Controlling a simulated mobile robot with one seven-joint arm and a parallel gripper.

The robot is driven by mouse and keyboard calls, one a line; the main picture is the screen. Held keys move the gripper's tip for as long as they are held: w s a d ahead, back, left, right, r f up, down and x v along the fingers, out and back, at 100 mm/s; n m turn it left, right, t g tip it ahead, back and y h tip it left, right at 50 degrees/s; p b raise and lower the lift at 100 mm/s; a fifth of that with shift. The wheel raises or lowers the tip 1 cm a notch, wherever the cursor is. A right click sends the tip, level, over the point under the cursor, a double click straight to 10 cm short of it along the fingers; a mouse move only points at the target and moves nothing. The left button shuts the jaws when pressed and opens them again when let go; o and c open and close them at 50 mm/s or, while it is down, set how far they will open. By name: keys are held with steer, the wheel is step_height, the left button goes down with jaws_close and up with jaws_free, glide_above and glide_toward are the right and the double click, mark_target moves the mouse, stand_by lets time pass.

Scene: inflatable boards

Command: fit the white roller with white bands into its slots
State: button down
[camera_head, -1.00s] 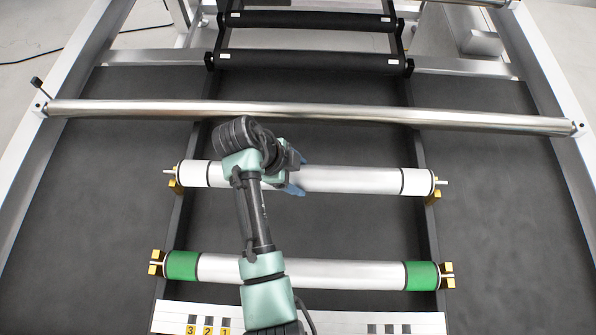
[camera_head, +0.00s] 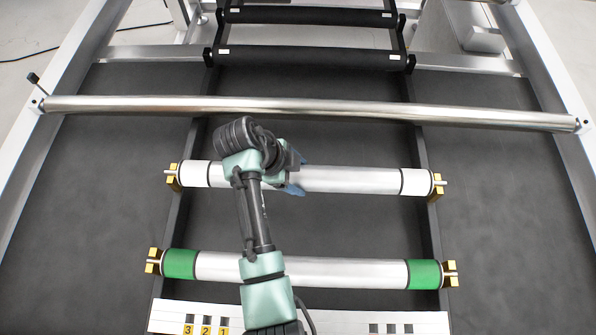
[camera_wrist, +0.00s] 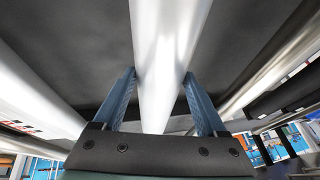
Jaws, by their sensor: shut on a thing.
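The white roller with white bands (camera_head: 350,180) lies crosswise over the dark bed. Its shaft ends are level with the yellow slot brackets, the left bracket (camera_head: 173,175) and the right bracket (camera_head: 438,185), and appear to sit in them. My gripper (camera_head: 296,180) is shut around the roller near its middle, with my arm hiding part of the roller left of centre. In the wrist view the roller (camera_wrist: 165,50) runs between the two blue fingers of my gripper (camera_wrist: 160,85).
A roller with green bands (camera_head: 340,273) rests in brackets nearer to me. A long bare metal bar (camera_head: 330,110) crosses beyond the white roller. Black rollers (camera_head: 310,60) are at the back. A white strip with numbered labels (camera_head: 165,317) lies in front.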

steer(key=shift+w+f+b, duration=0.1)
steer(key=shift+f+b, duration=0.6)
steer(key=shift+f, duration=0.2)
jaws_free()
steer(key=shift+f, duration=0.1)
steer(key=v, duration=1.3)
steer(key=shift+p, duration=0.4)
steer(key=shift+d, duration=0.1)
